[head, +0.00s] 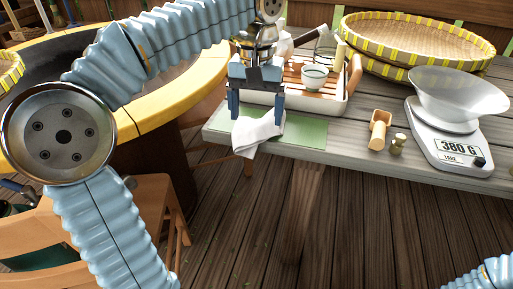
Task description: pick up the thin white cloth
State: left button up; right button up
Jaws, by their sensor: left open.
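The thin white cloth (254,136) lies on the green mat (309,133) at the left end of the grey wooden table. Part of it hangs over the table's front edge. My left gripper (256,114) points down at the cloth, open, with one finger at each side of the cloth's upper part. I cannot tell whether the fingers touch it. My right gripper is out of view; only a piece of my right arm shows at the bottom right corner.
A wooden tea tray (352,78) with a white cup (314,77) stands just behind the mat. A wooden scoop (379,130), a small jar (398,144) and a scale (449,146) stand to the right. Woven baskets (420,42) lie behind.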

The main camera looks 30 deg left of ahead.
aim_at(257, 139)
pick_arm(q)
jog(key=shift+f+b, duration=1.05)
jog(key=shift+f, duration=1.05)
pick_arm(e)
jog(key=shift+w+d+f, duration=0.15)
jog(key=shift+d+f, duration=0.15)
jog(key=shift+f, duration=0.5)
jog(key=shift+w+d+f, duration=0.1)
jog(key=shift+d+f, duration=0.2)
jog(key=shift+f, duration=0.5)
pick_arm(q)
jog(key=shift+f, duration=0.15)
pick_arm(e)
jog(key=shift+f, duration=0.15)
pick_arm(q)
jog(key=shift+f, duration=0.2)
jog(key=shift+r, duration=0.15)
jog(key=shift+c, duration=0.7)
grip_shut()
notch_tip(257, 139, up, 12)
jog(key=p, duration=0.9)
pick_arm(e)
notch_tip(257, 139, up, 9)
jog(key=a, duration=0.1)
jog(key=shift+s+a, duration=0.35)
